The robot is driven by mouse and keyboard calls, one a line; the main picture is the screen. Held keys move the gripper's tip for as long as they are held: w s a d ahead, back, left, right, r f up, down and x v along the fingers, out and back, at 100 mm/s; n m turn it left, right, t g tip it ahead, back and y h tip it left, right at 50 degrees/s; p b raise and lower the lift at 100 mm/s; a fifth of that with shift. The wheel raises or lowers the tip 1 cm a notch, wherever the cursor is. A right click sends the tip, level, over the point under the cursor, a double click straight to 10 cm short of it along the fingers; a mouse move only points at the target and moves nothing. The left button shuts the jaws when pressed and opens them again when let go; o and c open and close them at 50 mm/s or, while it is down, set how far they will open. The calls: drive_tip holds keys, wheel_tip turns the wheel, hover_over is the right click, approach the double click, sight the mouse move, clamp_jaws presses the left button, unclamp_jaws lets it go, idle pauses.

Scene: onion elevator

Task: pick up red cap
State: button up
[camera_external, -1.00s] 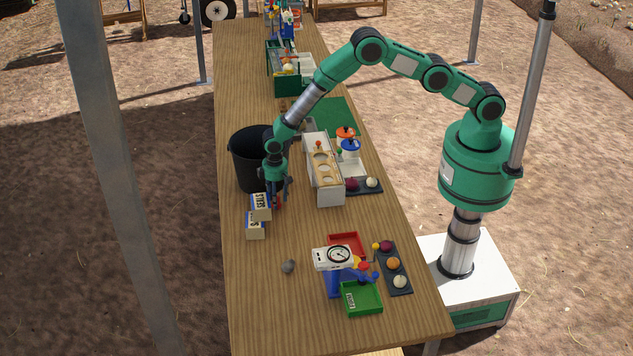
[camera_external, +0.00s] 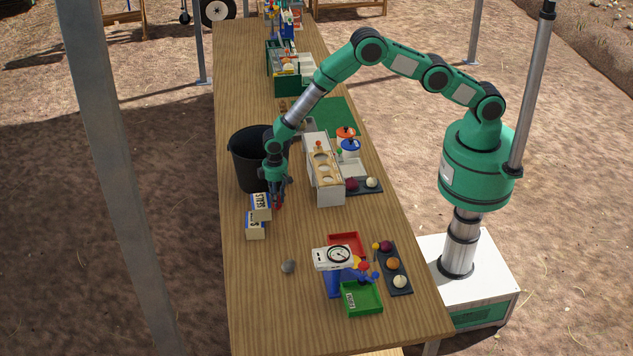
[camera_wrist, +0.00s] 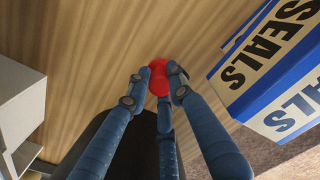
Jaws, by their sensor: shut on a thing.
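The red cap (camera_wrist: 158,76) shows between my fingertips in the wrist view, with the wooden table top (camera_wrist: 110,40) below it. My gripper (camera_wrist: 157,84) is shut on the cap, with fingers on both sides and another finger behind it. In the external view, my gripper (camera_external: 276,200) points down low over the table, just right of the seals boxes. A small bit of the red cap (camera_external: 279,205) shows at its fingertips there. I cannot tell whether the cap touches the table.
Two blue-and-white SEALS boxes (camera_external: 260,207) stand close to my gripper. A black bucket (camera_external: 248,165) is behind it. A white rack with a wooden holed top (camera_external: 326,178) stands to the right. A scale (camera_external: 334,258) with trays is nearer the front. The table's front left is mostly clear.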

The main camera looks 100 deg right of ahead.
drive_tip(key=shift+r, duration=0.2)
drive_tip(key=shift+r, duration=4.85)
